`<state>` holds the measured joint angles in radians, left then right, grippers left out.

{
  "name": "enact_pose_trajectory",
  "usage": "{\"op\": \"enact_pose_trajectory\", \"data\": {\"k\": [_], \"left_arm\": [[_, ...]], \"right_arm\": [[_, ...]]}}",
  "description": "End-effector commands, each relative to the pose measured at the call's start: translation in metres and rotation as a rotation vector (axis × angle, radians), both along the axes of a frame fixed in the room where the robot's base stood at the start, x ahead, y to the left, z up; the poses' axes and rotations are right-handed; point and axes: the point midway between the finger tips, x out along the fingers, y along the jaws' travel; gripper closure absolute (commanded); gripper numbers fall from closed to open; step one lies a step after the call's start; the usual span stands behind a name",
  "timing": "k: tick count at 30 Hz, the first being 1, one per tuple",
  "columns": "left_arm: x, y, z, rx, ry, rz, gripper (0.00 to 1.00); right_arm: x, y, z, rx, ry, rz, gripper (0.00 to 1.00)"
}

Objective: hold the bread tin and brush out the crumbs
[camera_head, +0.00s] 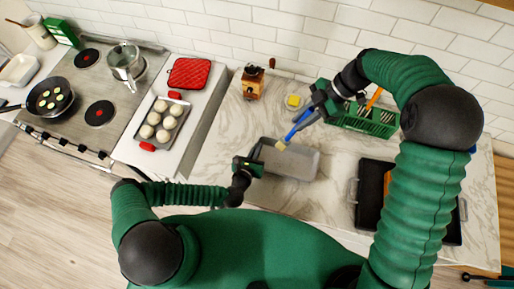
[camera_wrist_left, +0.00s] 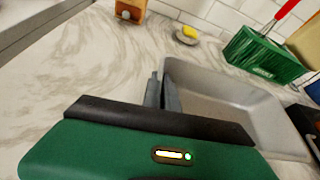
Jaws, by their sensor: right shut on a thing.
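The grey bread tin (camera_head: 298,163) lies on the marble counter; the left wrist view shows its inside (camera_wrist_left: 225,105), where I cannot make out crumbs. My left gripper (camera_head: 257,157) is at the tin's left wall. In the left wrist view its two fingers (camera_wrist_left: 163,92) are close together at the rim; whether they pinch the wall is unclear. My right gripper (camera_head: 308,117) is shut on a blue brush (camera_head: 294,131), tilted down to the left. The pale bristles (camera_head: 281,145) are over the tin's upper left part; contact cannot be judged.
A green crate (camera_head: 366,123) stands behind right, beside a yellow item on a small dish (camera_head: 293,102). A wooden grinder (camera_head: 252,82) stands at the back. A black tray (camera_head: 371,178) lies right. Left are a bun tray (camera_head: 160,126) and the stove (camera_head: 92,88). Counter in front of the grinder is clear.

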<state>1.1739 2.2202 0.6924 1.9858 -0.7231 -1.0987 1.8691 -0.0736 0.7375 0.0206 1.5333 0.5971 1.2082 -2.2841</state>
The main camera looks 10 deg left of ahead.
Motion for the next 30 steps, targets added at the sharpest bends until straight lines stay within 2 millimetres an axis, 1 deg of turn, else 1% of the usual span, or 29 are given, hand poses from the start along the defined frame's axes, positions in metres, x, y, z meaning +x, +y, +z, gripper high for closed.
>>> {"op": "enact_pose_trajectory", "data": {"k": [28, 30], "left_arm": [[-0.0003, 0.0, -0.0011, 0.0, 0.002, 0.0, 1.0], [-0.0004, 0.0, -0.001, 0.0, 0.002, 0.0, 0.88]], "right_arm": [[0.0001, 0.0001, -0.0001, 0.0, 0.0, 0.0, 1.0], [0.0001, 0.0001, -0.0001, 0.0, 0.0, 0.0, 1.0]]}}
